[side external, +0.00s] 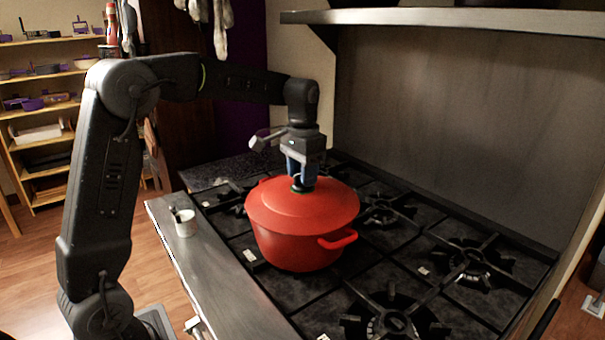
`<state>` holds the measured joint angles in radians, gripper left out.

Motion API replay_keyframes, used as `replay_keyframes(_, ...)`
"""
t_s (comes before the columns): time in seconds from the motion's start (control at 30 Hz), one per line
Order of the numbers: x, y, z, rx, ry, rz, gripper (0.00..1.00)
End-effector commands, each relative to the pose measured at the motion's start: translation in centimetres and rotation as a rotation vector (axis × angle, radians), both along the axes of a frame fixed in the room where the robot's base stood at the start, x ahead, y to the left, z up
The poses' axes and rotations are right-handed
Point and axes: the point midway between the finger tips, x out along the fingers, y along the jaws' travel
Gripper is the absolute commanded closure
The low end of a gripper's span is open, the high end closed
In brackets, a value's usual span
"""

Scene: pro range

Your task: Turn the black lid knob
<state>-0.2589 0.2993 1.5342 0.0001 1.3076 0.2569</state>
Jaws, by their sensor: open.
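A red pot (298,247) with a red lid (275,207) stands on the black stove. The lid sits on the pot. The black lid knob (297,189) is at the middle of the lid, mostly hidden by my gripper. My gripper (302,180) points straight down over the knob, with its blue fingers open around or just above it. I cannot tell whether the fingers touch the knob.
The stove (405,265) has several black burner grates around the pot. A small white cup (185,223) stands on the metal front ledge (222,285). A metal shelf (450,17) juts out above the stove. The pot's side handle (338,240) sticks out at lower right.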

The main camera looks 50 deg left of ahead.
Motion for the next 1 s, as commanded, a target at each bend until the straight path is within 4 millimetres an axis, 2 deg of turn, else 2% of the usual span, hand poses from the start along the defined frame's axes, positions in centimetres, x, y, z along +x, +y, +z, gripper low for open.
replay_keyframes(0.33, 0.0, 0.0, -0.34, 0.0, 0.0, 0.0, 0.61)
replay_keyframes(0.73, 0.0, 0.0, -0.31, 0.0, 0.0, 0.0, 0.99)
replay_keyframes(1.0, 0.0, 0.0, -0.3, 0.0, 0.0, -0.051, 1.0)
